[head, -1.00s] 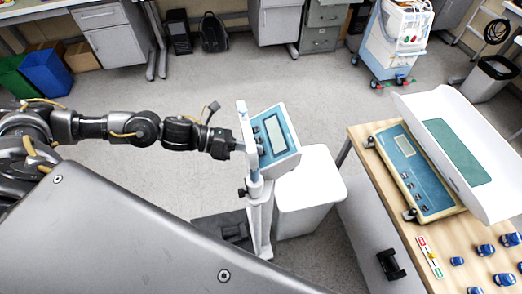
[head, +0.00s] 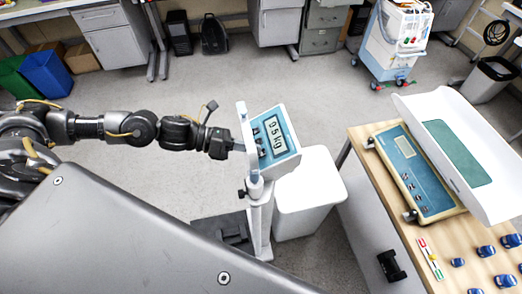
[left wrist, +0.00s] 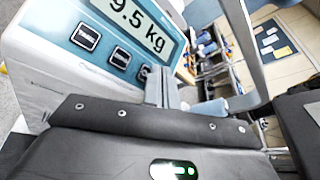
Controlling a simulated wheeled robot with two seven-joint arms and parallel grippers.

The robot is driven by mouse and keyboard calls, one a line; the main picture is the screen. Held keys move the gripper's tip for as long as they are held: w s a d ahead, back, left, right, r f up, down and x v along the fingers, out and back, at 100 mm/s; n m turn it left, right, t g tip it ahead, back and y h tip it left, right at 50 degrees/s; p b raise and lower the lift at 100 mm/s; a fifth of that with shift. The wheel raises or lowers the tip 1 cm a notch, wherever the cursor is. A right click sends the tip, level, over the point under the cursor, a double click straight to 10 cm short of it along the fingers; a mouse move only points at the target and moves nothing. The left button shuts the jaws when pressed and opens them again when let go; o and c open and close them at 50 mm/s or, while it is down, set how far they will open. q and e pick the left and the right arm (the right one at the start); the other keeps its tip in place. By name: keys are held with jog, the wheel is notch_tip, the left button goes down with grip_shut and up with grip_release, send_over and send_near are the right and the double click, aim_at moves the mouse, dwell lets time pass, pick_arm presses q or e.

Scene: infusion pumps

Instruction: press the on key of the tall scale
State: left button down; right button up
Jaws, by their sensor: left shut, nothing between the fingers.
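The tall scale's head (head: 278,140) is a white and blue box on a white column (head: 260,225). Its display is lit and shows a kg reading; in the left wrist view the display (left wrist: 138,27) looks like "9.5 kg", partly cut off at the top. Under it are several dark keys (left wrist: 120,57) in a row. My left gripper (head: 238,147) is shut and empty, at the left side of the scale's head, close to the keys. In the left wrist view its fingers (left wrist: 163,88) are beside the lowest visible key; I cannot tell whether they touch it. My right gripper is not in view.
A wooden table (head: 380,180) at the right carries a baby scale with a white tray (head: 490,185) and several small blue items. A white bin (head: 312,200) stands behind the tall scale's column.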

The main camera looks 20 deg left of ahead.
pick_arm(q)
jog(key=shift+s+a+r, duration=0.15)
jog(key=shift+a+r, duration=0.05)
jog(key=shift+r, duration=0.3)
jog(key=shift+s+a+r+p, duration=0.25)
jog(key=shift+a+r+p, duration=0.1)
jog(key=shift+r, duration=0.4)
jog(key=shift+s+a+r+p, duration=0.25)
jog(key=shift+a+r+p, duration=0.05)
jog(key=shift+r, duration=0.4)
jog(key=shift+s+a+r+p, duration=0.25)
jog(key=shift+a+r+p, duration=0.1)
jog(key=shift+r, duration=0.4)
